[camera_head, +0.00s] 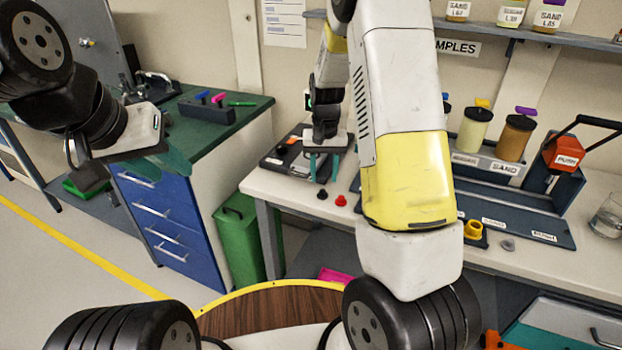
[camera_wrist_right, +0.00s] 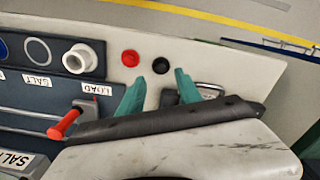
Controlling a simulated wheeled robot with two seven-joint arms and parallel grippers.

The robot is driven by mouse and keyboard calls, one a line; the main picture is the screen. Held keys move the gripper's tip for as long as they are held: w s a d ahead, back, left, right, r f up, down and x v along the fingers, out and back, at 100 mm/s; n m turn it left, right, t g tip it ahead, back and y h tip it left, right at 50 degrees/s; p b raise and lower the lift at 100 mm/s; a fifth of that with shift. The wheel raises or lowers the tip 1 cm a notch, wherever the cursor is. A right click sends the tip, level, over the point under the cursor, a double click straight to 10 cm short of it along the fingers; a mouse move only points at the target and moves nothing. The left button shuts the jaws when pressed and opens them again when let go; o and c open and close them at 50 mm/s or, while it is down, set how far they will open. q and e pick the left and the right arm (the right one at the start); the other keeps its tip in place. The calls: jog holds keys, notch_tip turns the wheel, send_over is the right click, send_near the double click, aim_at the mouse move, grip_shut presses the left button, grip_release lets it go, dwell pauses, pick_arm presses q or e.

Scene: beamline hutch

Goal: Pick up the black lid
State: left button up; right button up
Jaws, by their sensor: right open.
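The black lid (camera_head: 322,193) is a small round knob-like piece on the pale bench, close to its front edge. It also shows in the right wrist view (camera_wrist_right: 161,66), just beyond the fingertips and between their lines. A similar red lid (camera_head: 341,200) lies beside it, and in the wrist view the red lid (camera_wrist_right: 130,58) is to its left. My right gripper (camera_head: 324,176) is open and empty, its teal fingers (camera_wrist_right: 158,86) pointing towards the black lid without touching it. My left gripper (camera_head: 170,158) is off to the left, away from the bench; its fingers are partly hidden.
A dark tray (camera_head: 272,160) lies behind my right gripper. A SAND jar (camera_head: 514,138), a pale jar (camera_head: 473,129), a red-headed tool (camera_head: 565,152) and a glass beaker (camera_head: 607,214) stand at the right. In the wrist view, a red-handled part (camera_wrist_right: 66,122) is at the left.

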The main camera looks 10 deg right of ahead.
aim_at(323, 190)
notch_tip(323, 190, down, 5)
jog(key=shift+a+f, duration=0.1)
jog(key=shift+a, duration=0.05)
grip_shut()
